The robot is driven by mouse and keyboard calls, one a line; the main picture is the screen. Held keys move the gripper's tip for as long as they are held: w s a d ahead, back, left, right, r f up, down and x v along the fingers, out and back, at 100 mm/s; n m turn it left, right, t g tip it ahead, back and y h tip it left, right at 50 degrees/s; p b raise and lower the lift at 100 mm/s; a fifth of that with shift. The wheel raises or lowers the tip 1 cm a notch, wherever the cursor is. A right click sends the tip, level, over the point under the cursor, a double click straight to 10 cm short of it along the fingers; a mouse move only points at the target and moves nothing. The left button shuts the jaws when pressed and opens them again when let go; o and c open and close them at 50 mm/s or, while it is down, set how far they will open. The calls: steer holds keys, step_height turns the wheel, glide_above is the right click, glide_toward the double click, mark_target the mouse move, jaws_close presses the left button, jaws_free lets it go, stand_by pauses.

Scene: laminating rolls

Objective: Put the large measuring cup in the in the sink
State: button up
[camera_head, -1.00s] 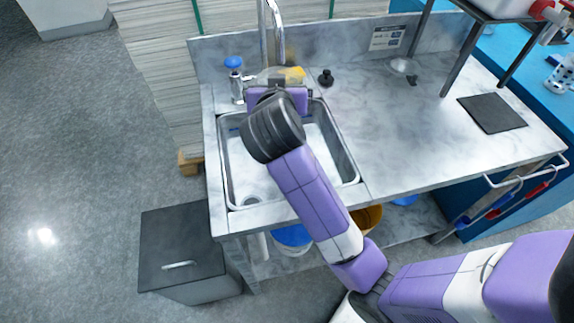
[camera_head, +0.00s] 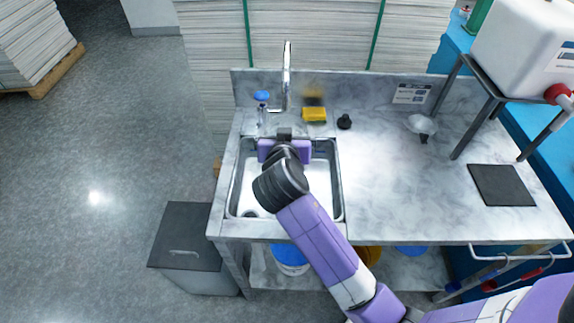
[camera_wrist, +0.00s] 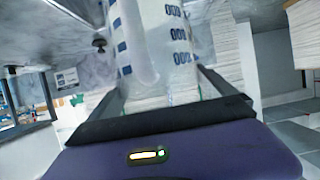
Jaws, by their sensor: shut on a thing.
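The large measuring cup (camera_wrist: 178,35) is clear with blue marks and fills the upper middle of the wrist view. My gripper (camera_wrist: 160,88) is shut on it, one finger on each side. The cup's base and rim are not clearly seen there. In the head view my gripper (camera_head: 285,136) is over the back part of the metal sink (camera_head: 237,190), near its rear edge. My wrist hides the cup in that view. I cannot tell how high the cup is above the basin. The sink's visible floor looks empty, with a drain at the front left.
The faucet (camera_head: 287,75) rises right behind the sink. A blue-capped bottle (camera_head: 262,107), a yellow sponge (camera_head: 314,115) and a black stopper (camera_head: 344,121) stand along the back. A funnel (camera_head: 422,126) and a dark mat (camera_head: 501,185) lie on the right counter, whose middle is clear.

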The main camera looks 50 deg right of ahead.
step_height(320, 180, down, 12)
steer(key=shift+a+f+p, duration=0.1)
steer(key=shift+p, duration=0.2)
stand_by(0.3)
steer(key=shift+f, duration=0.2)
steer(key=o, duration=1.7)
